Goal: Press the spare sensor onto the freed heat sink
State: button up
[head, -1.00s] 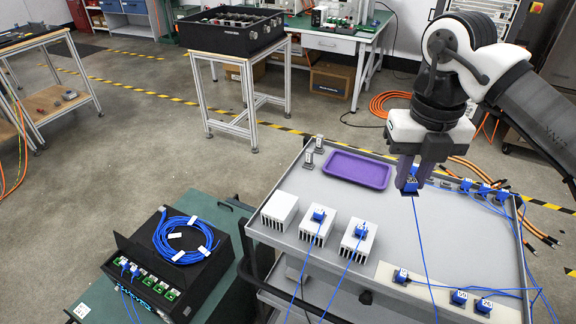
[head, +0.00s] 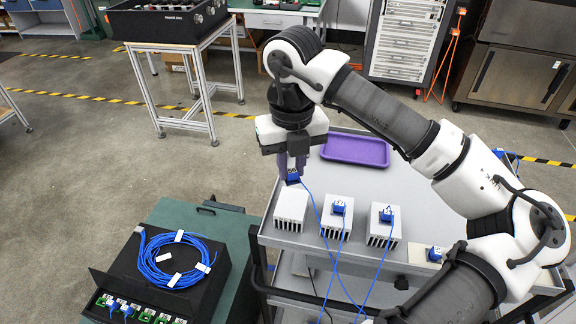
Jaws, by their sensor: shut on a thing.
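My gripper (head: 291,170) is shut on a blue sensor (head: 293,179) with a small label. A blue cable runs from the sensor down to the right. The bare silver heat sink (head: 290,212) stands leftmost in a row at the cart's front. The held sensor is close to that heat sink's rear top edge in the picture; I cannot tell whether they touch. The middle heat sink (head: 331,224) and the right heat sink (head: 379,234) each carry a blue sensor, the middle one (head: 339,207) and the right one (head: 387,214).
A purple tray (head: 356,151) lies on the grey cart top (head: 420,195), behind the row. Another blue sensor (head: 435,254) sits farther right, near my arm. Blue cables hang over the cart's front edge. A black box (head: 166,315) with coiled blue cable stands at lower left.

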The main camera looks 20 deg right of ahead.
aim_at(291, 201)
jog(key=shift+f+b, duration=1.1)
jog(key=shift+f, duration=1.95)
jog(key=shift+s+f+b, duration=0.15)
jog(key=shift+f+b, duration=0.45)
jog(key=shift+b, duration=0.4)
dwell(0.9)
jog(key=o, duration=0.7)
jog(key=shift+c, duration=0.2)
jog(key=shift+o, duration=0.8)
jog(key=shift+o, duration=0.4)
jog(key=o, duration=0.5)
jog(key=shift+r, duration=0.1)
